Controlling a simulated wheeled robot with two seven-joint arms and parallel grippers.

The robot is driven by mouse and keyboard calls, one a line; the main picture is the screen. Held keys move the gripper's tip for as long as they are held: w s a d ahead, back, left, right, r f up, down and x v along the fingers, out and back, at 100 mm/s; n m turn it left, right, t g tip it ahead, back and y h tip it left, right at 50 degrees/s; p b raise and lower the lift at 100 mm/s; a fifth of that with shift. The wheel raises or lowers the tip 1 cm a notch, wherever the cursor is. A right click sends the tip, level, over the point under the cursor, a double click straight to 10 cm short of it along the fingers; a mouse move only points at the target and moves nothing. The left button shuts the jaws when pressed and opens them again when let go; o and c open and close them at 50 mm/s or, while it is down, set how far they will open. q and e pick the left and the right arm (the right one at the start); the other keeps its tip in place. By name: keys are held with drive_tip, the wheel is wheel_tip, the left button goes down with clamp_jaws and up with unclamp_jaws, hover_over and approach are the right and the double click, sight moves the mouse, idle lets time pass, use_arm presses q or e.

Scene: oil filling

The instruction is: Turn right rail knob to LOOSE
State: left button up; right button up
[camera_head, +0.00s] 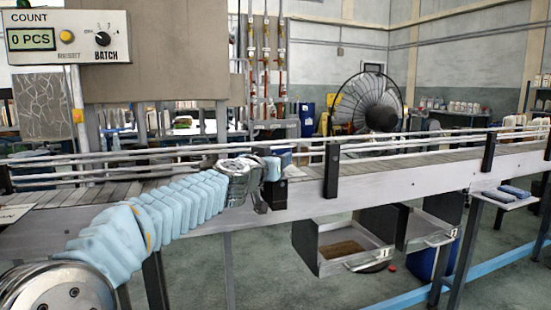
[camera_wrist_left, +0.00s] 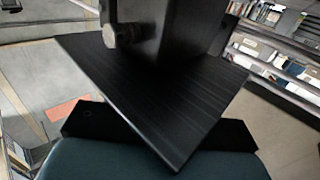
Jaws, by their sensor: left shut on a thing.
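My left arm (camera_head: 165,215), in a light blue sleeve, reaches in from the left across the conveyor's near side. My left gripper (camera_head: 273,182) is at the near guide rail, beside a black part at the conveyor's edge. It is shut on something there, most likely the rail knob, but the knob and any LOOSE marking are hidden. In the left wrist view a broad black plate (camera_wrist_left: 150,95) and a black upright (camera_wrist_left: 180,30) fill the middle, with a small grey round part (camera_wrist_left: 123,36) beside the upright. My right gripper is not in view.
The conveyor (camera_head: 400,172) runs across, with guide rails on black posts (camera_head: 331,170). A counter panel (camera_head: 68,38) reads 0 PCS. Two open drawers (camera_head: 335,250) hang below. Dark blue items lie on a small side shelf (camera_head: 500,200). A large fan (camera_head: 365,103) stands behind.

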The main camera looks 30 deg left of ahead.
use_arm(q)
drive_tip(key=shift+d+r+n+g+y+p, duration=0.15)
drive_tip(key=shift+n+g+y+p, duration=0.25)
drive_tip(key=shift+n+y+p, duration=1)
drive_tip(key=n+g+y, duration=0.1)
drive_tip(key=y, duration=0.2)
drive_tip(key=shift+w, duration=0.1)
drive_tip(key=n+g+y, duration=0.1)
drive_tip(key=n+y, duration=0.1)
drive_tip(key=n+g+y, duration=0.1)
drive_tip(key=g+y, duration=0.1)
drive_tip(key=y, duration=0.1)
drive_tip(key=shift+f+n, duration=0.2)
drive_tip(key=shift+n, duration=0.2)
drive_tip(key=n+g+y, duration=0.3)
drive_tip(key=g, duration=0.1)
drive_tip(key=shift+n+g, duration=0.3)
drive_tip(key=shift+g, duration=0.1)
drive_tip(key=n+g+y, duration=0.2)
drive_tip(key=n+g, duration=0.1)
drive_tip(key=g, duration=0.2)
drive_tip(key=shift+n, duration=0.3)
drive_tip(key=shift+n+g, duration=1)
drive_tip(key=shift+g, duration=0.7)
drive_tip(key=shift+r+n+g, duration=0.1)
drive_tip(key=shift+n+g, duration=0.4)
drive_tip(key=shift+g, duration=0.3)
